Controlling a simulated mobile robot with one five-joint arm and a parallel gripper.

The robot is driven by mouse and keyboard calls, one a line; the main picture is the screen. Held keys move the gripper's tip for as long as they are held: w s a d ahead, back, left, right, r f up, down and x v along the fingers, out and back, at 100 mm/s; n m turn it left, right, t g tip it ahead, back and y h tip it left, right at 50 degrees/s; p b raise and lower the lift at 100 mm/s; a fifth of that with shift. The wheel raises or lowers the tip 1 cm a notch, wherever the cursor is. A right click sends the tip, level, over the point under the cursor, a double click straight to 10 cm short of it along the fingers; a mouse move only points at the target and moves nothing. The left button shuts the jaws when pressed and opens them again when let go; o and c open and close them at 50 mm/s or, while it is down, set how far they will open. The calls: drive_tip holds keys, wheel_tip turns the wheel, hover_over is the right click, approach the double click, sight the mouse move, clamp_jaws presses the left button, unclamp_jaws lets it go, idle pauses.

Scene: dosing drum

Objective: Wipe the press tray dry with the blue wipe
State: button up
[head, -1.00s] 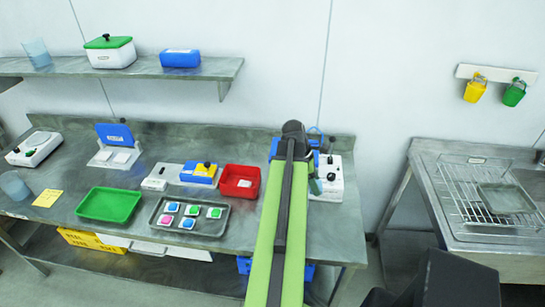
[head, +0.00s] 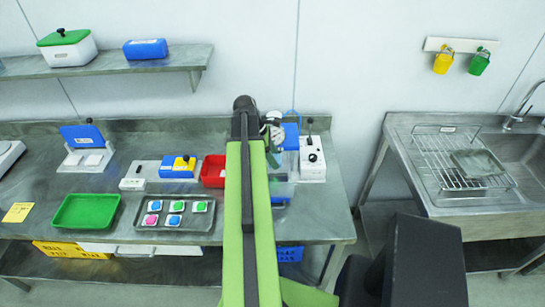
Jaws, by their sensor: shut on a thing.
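My arm reaches over the bench, and my gripper (head: 274,150) is only partly visible beside its far end. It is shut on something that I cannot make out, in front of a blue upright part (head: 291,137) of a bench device. A small blue patch (head: 280,201) shows right of my arm near the bench front; I cannot tell whether it is the wipe. No blue wipe is clearly visible. A grey shallow tray (head: 478,163) lies on the wire rack at the right; I cannot tell whether it is the press tray.
A white box with a black knob (head: 312,160) stands right of my gripper. A red bin (head: 213,170) is partly behind my arm. A green tray (head: 86,211) and a grey tray of coloured pieces (head: 190,226) lie left. A floor gap separates the bench from the sink stand (head: 440,200).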

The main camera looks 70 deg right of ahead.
drive_tip(key=shift+w+d+f+b, duration=0.1)
drive_tip(key=shift+d+f+b, duration=0.15)
drive_tip(key=shift+f+b, duration=1.8)
drive_tip(key=shift+w+d+f+b, duration=0.1)
drive_tip(key=shift+d+f+b, duration=0.2)
drive_tip(key=shift+f+b, duration=1.7)
drive_tip(key=shift+w+d+f+b, duration=0.1)
drive_tip(key=shift+d+f+b, duration=0.15)
drive_tip(key=shift+f+b, duration=1.8)
drive_tip(key=shift+p, duration=0.35)
drive_tip(key=shift+s+a+f+b, duration=0.1)
drive_tip(key=shift+f+b, duration=0.55)
drive_tip(key=o, duration=1)
drive_tip(key=shift+r+p, duration=0.35)
drive_tip(key=shift+p, duration=0.05)
drive_tip(key=c, duration=1.4)
